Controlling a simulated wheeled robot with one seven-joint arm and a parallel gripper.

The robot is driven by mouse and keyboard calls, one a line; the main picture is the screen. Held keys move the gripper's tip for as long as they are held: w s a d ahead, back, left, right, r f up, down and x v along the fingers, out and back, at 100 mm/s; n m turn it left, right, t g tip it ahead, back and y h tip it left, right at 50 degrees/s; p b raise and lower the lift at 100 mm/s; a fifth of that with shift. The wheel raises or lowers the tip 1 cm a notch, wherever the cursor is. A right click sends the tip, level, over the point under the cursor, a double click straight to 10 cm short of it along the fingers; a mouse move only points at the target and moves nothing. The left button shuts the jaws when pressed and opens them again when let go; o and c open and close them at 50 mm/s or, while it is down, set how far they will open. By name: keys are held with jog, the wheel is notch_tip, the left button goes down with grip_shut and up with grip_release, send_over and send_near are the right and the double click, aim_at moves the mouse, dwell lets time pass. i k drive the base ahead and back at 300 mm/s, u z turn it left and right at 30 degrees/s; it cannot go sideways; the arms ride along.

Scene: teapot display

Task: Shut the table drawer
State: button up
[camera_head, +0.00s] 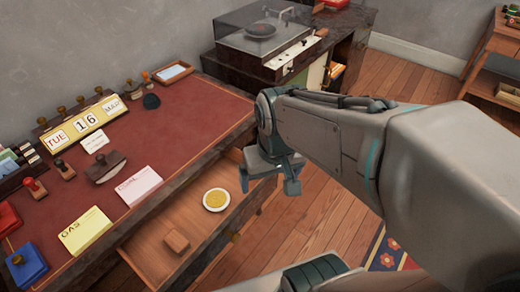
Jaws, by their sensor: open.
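The wooden table drawer (150,258) is pulled out from under the red-topped table (185,118). A small knob (235,237) shows on its front. Inside lie a small wooden block (176,240) and a round white dish with a yellow top (216,200). My gripper (268,184) is open and points down near the far end of the drawer's front. It covers part of that end, and I cannot tell whether it touches the drawer. Nothing shows between its fingers.
On the table are a calendar (85,123), several stamps, paper pads and a small tray (173,73). A record player (262,35) stands on a cabinet behind. A wooden shelf (490,60) is at the far right. Wooden floor (300,225) lies open in front of the drawer.

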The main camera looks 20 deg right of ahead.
aim_at(208, 233)
jog(key=k, duration=1.3)
jog(key=u, duration=0.7)
jog(key=i, duration=1.3)
jog(key=z, duration=0.85)
